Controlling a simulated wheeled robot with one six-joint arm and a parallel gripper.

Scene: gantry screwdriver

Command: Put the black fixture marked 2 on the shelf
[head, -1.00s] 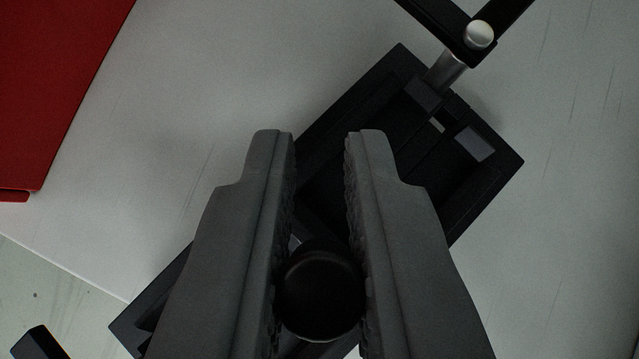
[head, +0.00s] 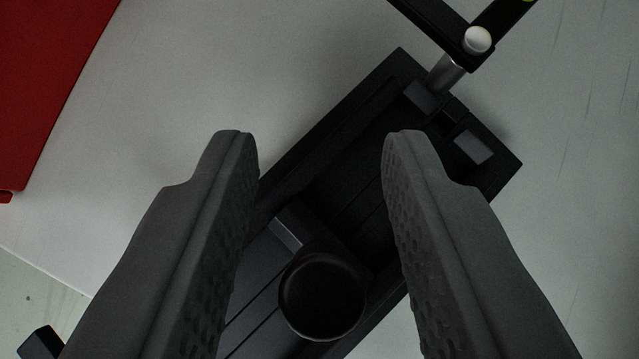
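A black rectangular fixture (head: 345,215) lies diagonally on a pale surface, running from lower left to upper right. A round black knob (head: 322,296) stands up from it between my fingers. My gripper (head: 322,145) is open, with one grey textured finger on each side of the knob and clear gaps to both. The fingers hide parts of the fixture's sides. No number mark on the fixture is visible.
A black bracket with a silver pin and pale round cap (head: 478,40) is at the fixture's upper right end. A red object (head: 50,75) is at the upper left. The pale surface (head: 180,100) has an edge at lower left. A small black part (head: 40,343) shows in the lower left corner.

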